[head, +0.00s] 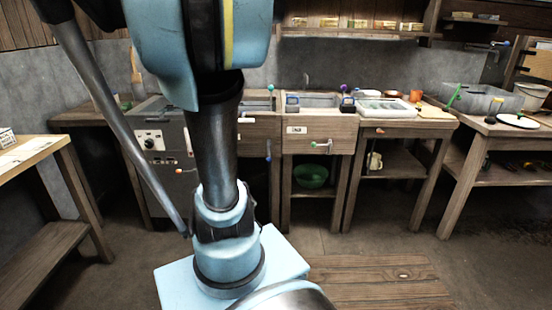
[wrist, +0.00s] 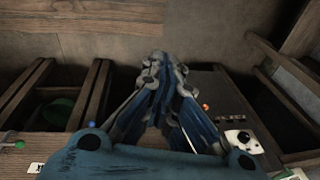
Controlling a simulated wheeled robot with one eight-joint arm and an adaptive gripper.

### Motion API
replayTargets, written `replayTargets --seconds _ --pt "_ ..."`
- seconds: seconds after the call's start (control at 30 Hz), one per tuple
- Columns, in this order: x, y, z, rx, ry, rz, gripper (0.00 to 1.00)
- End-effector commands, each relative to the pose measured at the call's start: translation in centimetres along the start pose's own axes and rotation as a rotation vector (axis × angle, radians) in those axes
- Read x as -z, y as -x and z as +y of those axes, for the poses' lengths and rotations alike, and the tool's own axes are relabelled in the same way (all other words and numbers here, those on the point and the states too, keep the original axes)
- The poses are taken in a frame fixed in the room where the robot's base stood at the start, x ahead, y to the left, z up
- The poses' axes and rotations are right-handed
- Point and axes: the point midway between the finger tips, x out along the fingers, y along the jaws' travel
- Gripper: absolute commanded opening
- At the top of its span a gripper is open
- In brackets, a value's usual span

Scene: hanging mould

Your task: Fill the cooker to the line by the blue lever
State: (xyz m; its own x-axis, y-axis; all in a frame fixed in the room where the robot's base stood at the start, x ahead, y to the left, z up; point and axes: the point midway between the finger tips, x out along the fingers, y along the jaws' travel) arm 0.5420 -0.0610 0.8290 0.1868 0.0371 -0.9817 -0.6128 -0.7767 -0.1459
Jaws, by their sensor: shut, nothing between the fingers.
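The blue-knobbed lever (head: 268,158) sticks out below the front of a wooden counter, just right of my arm in the head view. Its blue knob also shows in the wrist view (wrist: 91,124), left of my gripper and apart from it. A grey metal unit with a white control plate (head: 151,141), which looks like the cooker, stands left of my arm. The plate also shows at the right of the wrist view (wrist: 243,141). My gripper (wrist: 158,62) is shut and empty. The cooker's inside, its line and any water level are hidden.
A green-knobbed lever (head: 314,144) and an orange-knobbed lever (head: 380,130) are on the neighbouring fronts. A green bowl (head: 310,176) sits on a low shelf. A white tray (head: 386,108) lies on the counter. A wooden table (head: 30,150) stands at the left.

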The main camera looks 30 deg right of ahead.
Motion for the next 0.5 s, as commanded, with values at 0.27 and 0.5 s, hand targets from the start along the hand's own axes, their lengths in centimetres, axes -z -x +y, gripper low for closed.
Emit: replayTargets --seconds 0.27,0.5 --pt "8.7 0.4 1.0 0.022 -0.36 -0.007 0.0" --pt "16.2 -0.4 3.6 0.043 -0.665 -0.014 0.0"
